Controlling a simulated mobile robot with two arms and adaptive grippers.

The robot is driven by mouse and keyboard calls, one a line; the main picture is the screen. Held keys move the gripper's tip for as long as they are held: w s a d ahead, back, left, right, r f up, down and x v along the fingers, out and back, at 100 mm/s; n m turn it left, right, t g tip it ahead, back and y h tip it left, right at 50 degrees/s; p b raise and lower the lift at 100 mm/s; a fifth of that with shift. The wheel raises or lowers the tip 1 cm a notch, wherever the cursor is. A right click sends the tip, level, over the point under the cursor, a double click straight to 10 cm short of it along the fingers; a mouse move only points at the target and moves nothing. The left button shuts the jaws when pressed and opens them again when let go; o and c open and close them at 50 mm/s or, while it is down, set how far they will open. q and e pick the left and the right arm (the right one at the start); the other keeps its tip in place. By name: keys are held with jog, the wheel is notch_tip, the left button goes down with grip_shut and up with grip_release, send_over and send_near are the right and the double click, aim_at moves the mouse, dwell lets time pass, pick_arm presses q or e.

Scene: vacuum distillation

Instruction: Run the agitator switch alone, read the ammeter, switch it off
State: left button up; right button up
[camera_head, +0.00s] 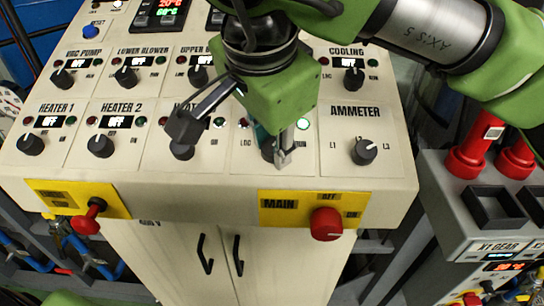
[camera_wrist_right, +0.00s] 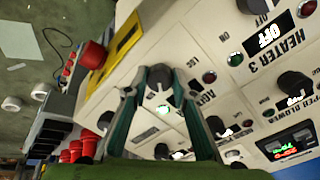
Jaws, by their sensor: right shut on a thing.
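My right gripper (camera_head: 285,158) is shut on the agitator knob (camera_wrist_right: 160,75), on the panel between the heater 3 and ammeter sections. In the wrist view both fingers close around this dark knob. The green lamp (camera_wrist_right: 162,110) beside it is brightly lit; it also shows in the head view (camera_head: 303,123). The agitator display is mostly hidden by my gripper in the head view. The ammeter knob (camera_head: 364,152) is right of the gripper, with L1, L2 and L3 marks; its white mark points up and right. I see no legible current reading. My left gripper is out of view.
The heater 1 knob (camera_head: 30,144), heater 2 knob (camera_head: 100,146) and cooling knob (camera_head: 353,78) have displays reading OFF. The red main switch (camera_head: 326,223) and another red handle (camera_head: 88,221) stick out below on yellow plates. A grey unit with red cylinders (camera_head: 466,158) stands at right.

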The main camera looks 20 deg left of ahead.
jog(key=shift+m+b, duration=1.35)
jog(key=shift+m, duration=0.75)
jog(key=shift+r, duration=0.1)
jog(key=o, duration=1)
jog(key=shift+o, duration=0.5)
jog(key=v, duration=1.2)
jog(key=shift+w+d, duration=0.1)
jog(key=shift+w, duration=0.05)
